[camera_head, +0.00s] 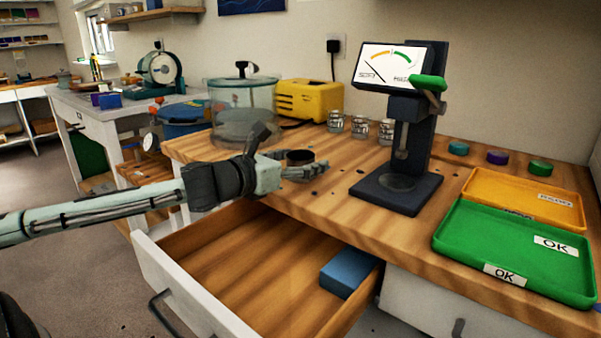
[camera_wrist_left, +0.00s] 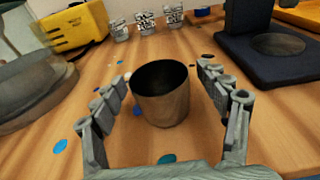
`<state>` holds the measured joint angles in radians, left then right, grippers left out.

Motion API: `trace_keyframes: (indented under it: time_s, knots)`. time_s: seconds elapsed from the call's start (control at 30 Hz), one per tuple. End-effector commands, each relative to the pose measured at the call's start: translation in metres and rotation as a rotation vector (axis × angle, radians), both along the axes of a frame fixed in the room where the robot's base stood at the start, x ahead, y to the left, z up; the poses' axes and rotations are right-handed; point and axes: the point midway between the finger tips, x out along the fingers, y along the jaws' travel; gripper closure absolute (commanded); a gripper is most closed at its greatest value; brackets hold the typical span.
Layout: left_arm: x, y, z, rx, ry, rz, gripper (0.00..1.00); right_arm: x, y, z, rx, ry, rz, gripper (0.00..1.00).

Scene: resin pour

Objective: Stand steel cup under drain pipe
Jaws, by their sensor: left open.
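The steel cup (camera_head: 300,157) stands upright on the wooden worktop, partly hidden by my left gripper in the head view. In the left wrist view the cup (camera_wrist_left: 161,98) shows its dark open mouth. My left gripper (camera_head: 305,172) is open, low over the worktop. In the left wrist view its fingers (camera_wrist_left: 166,92) are spread on both sides of the cup, with a gap on each side. I cannot make out the drain pipe for certain; a blue tub (camera_head: 185,128) with small orange and red fittings stands at the worktop's left end. My right gripper is not in view.
A glass chamber (camera_head: 243,95), a yellow box (camera_head: 312,99) and several small jars (camera_head: 360,127) stand behind the cup. A dark gauge stand (camera_head: 395,195) is to its right, then green (camera_head: 470,235) and orange trays (camera_head: 485,185). An open drawer (camera_head: 235,270) juts out below.

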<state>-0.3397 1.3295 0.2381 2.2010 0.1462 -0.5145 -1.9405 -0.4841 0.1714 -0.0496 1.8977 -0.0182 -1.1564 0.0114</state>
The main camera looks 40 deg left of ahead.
Motion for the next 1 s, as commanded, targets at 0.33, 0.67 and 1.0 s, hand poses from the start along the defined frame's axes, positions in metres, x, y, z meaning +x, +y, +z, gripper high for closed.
trace_keyframes:
  time_s: [0.33, 0.67, 1.0]
  knots:
    - [0.0002, 0.0, 0.0, 0.0, 0.001, 0.0, 0.4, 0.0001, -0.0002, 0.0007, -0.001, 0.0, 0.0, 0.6]
    - [0.0001, 0.0, 0.0002, 0.0, 0.0, 0.0, 0.8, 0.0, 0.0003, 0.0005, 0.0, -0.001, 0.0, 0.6]
    - [0.0001, 0.0001, 0.0057, 0.001, 0.0, 0.0, 0.84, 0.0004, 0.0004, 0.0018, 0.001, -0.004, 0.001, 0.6]
